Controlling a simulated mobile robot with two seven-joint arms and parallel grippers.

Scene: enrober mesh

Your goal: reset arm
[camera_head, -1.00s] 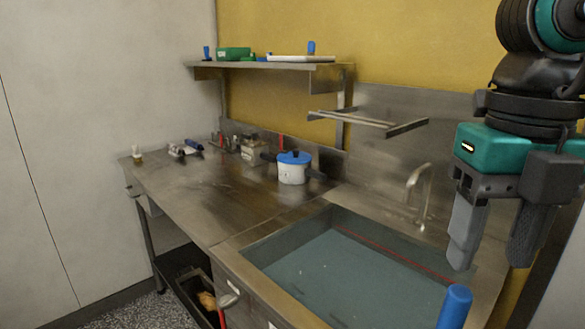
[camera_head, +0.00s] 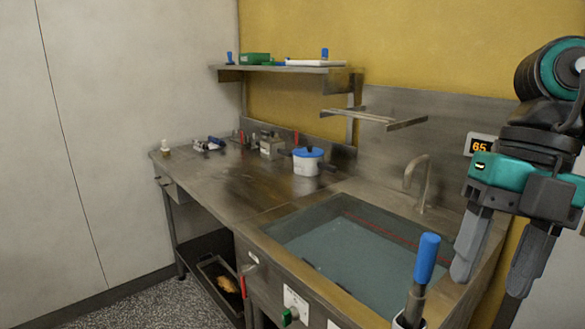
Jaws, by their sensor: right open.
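My right gripper (camera_head: 492,278) hangs at the right side of the head view, fingers pointing down. Its two grey fingers are apart with nothing between them. It is in front of the right end of the sink basin (camera_head: 350,254) and looks apart from it. My left gripper is not in view.
A steel counter (camera_head: 215,176) runs left of the sink, with a white pot with a blue lid (camera_head: 307,163) on it. A faucet (camera_head: 417,182) stands behind the basin. A blue-handled tool (camera_head: 427,258) rises at the front. A shelf (camera_head: 290,69) holds small items. A red display (camera_head: 480,145) is on the wall.

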